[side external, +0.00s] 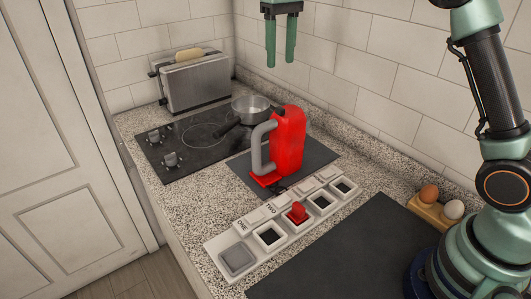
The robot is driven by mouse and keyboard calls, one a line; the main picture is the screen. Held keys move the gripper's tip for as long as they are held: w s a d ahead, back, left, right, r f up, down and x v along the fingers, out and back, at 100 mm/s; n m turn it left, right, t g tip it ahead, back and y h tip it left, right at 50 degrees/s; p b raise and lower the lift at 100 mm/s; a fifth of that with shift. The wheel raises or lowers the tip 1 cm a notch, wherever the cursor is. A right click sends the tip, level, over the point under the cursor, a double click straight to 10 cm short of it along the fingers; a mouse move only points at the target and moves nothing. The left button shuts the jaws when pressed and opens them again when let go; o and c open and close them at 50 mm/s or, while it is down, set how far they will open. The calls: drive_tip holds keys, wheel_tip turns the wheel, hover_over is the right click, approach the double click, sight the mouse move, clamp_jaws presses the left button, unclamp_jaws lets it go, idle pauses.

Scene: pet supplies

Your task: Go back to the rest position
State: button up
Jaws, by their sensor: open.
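My gripper (281,40) is at the top of the side external view, pointing down. Its two green fingers are apart with nothing between them. It hangs in the air above and behind a red jug (291,143) with a grey handle, clear of it. The jug stands upright on a dark mat (318,154). My arm's base and links show at the right edge; the part of the arm joining them to the gripper is out of frame.
A white tray with several square compartments (254,226) lies in front of the jug, a red piece (297,212) in one. A toaster (194,82), a hob (163,160) with a pan (250,107), and eggs in a wooden holder (431,209) stand around. A dark mat (350,260) is bare.

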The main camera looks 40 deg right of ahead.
drive_tip(key=s+d+r+t, duration=0.1)
drive_tip(key=s+d+t, duration=0.15)
drive_tip(key=s, duration=0.85)
drive_tip(key=s+f+t, duration=0.3)
drive_tip(key=s+f, duration=0.4)
drive_tip(key=s, duration=0.2)
drive_tip(key=shift+s+d, duration=0.25)
drive_tip(key=shift+d, duration=0.1)
